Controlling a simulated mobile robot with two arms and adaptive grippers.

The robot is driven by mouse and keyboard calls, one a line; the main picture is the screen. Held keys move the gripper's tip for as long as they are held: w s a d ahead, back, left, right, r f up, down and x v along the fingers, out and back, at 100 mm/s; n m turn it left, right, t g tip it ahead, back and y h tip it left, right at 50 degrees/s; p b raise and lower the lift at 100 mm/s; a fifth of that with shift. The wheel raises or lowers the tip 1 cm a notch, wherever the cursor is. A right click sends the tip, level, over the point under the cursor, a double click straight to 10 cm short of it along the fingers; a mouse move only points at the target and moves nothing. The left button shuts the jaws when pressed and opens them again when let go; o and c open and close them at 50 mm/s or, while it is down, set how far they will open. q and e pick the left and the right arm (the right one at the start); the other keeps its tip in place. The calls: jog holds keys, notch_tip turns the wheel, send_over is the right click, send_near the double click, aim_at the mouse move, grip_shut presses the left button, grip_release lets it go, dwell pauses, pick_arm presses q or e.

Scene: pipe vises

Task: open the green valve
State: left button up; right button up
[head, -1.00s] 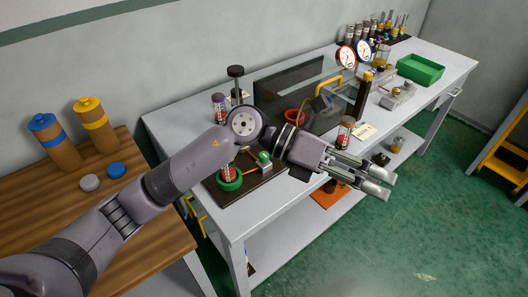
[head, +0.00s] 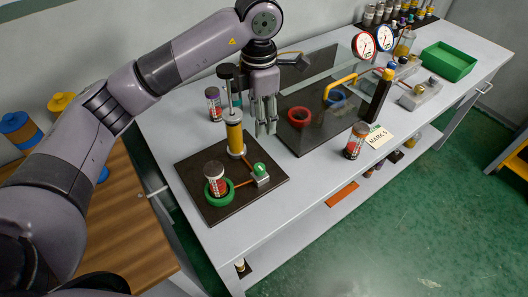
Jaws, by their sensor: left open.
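On a dark base plate (head: 203,164) on the bench, a green knob (head: 260,168) sits on a small silver block. A copper-coloured line runs from it toward a green ring (head: 229,193). A red vial (head: 216,178) stands in the ring. A yellow cylinder (head: 235,138) with a dark-topped plunger stands at the back of the plate. My left gripper (head: 265,130) points down, just right of the yellow cylinder and above and behind the green knob. Its fingers are slightly apart, with nothing seen between them. My right gripper is not in view.
A second dark plate with a red ring (head: 299,117), a blue ring (head: 337,98) and a clear panel lies to the right. One red vial (head: 356,141) stands near the front edge, another (head: 213,103) behind the yellow cylinder. A green tray (head: 449,60) is farther right.

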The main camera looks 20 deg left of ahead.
pick_arm(q)
notch_tip(320, 180, down, 2)
jog(key=s, duration=0.2)
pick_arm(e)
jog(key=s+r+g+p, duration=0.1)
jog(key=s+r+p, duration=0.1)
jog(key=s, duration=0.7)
pick_arm(q)
jog(key=p, duration=0.2)
send_near(259, 167)
notch_tip(259, 167, down, 6)
jog(key=shift+r, duration=0.1)
notch_tip(259, 167, down, 2)
jog(key=shift+f, duration=0.65)
jog(key=shift+w, duration=0.1)
jog(key=c, duration=0.5)
grip_shut()
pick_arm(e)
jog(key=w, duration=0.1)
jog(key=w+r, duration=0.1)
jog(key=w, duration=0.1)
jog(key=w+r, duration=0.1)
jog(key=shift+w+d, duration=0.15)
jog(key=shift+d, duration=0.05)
